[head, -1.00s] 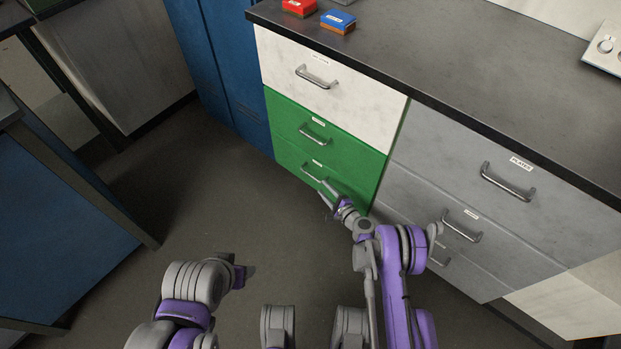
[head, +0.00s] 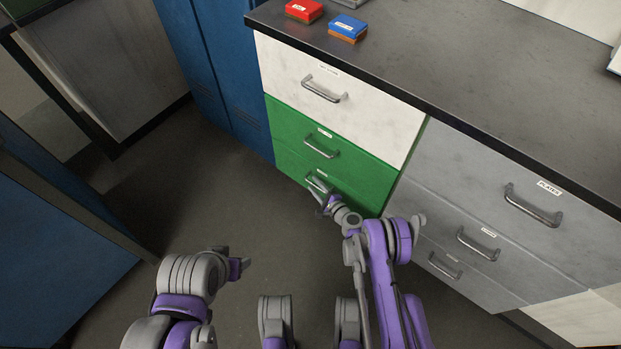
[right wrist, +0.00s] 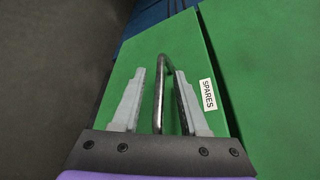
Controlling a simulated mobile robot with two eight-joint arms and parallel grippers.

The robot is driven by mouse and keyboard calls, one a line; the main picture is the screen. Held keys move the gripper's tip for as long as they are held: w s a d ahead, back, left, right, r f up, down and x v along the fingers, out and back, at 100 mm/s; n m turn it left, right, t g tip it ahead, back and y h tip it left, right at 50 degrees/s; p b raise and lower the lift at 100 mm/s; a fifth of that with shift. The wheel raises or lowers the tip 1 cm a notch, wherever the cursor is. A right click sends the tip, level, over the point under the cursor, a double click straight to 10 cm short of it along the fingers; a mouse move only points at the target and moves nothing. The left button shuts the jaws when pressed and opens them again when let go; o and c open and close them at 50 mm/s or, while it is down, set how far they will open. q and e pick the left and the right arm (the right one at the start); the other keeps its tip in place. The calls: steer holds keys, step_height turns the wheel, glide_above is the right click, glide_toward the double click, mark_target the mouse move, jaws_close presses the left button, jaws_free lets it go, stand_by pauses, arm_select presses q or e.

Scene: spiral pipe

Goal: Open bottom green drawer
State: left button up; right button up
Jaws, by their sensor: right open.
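The bottom green drawer (head: 350,194) is the lower of two green drawer fronts under a white one, and it looks closed in the head view. In the right wrist view its green front (right wrist: 203,62) carries a "SPARES" label and a metal bar handle (right wrist: 161,85). My right gripper (head: 318,193) is at this handle. In the right wrist view my right gripper (right wrist: 156,90) is open, with one finger on each side of the handle bar.
The upper green drawer (head: 345,144) and white drawer (head: 365,100) look closed. Grey drawers (head: 440,200) stand to the right, a blue cabinet (head: 235,70) to the left. Red (head: 305,10) and blue (head: 345,22) boxes lie on the dark worktop. The floor in front is clear.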

steer(key=shift+w+a, duration=0.15)
steer(key=shift+w, duration=0.05)
steer(key=shift+s, duration=0.1)
jaws_close()
stand_by(1.3)
